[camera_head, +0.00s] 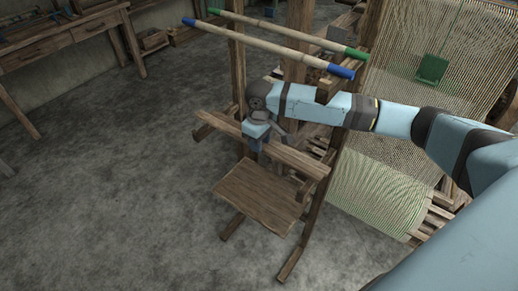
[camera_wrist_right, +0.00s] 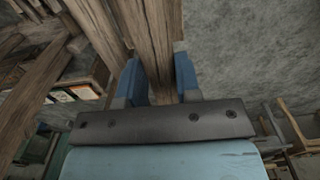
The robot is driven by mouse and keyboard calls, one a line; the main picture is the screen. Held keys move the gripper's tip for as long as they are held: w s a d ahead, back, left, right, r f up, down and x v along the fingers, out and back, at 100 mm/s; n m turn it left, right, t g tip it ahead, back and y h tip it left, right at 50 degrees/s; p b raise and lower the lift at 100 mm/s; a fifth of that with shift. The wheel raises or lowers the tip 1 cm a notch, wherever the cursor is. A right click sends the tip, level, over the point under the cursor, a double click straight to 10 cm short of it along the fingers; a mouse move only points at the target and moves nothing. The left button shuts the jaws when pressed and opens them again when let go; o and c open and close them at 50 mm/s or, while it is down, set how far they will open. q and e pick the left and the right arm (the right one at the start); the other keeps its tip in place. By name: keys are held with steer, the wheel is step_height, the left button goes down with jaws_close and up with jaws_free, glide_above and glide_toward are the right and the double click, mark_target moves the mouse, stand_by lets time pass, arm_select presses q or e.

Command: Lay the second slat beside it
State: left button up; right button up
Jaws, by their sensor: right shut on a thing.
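My right gripper (camera_head: 257,145) reaches down to a long brown wooden bar (camera_head: 294,157) at the front of the loom, above a wooden seat board (camera_head: 260,194). In the right wrist view, the blue fingers of my right gripper (camera_wrist_right: 158,78) stand on either side of a long wooden piece (camera_wrist_right: 152,35) and are shut on it. I cannot tell whether this piece is a loose slat or the loom's own bar. Light slats (camera_head: 437,214) show by the cloth at lower right. My left gripper is not in view.
Two pale rods, one blue-ended (camera_head: 275,49) and one green-ended (camera_head: 300,37), cross the loom above my right wrist. Loom posts (camera_head: 238,70) stand close by. The warp (camera_head: 410,120) carries a green piece (camera_head: 432,69). The floor (camera_head: 120,190) at left is clear.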

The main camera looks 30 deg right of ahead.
steer(key=shift+w+f, duration=0.1)
steer(key=shift+f, duration=1.7)
steer(key=o, duration=1)
steer(key=shift+c, duration=0.2)
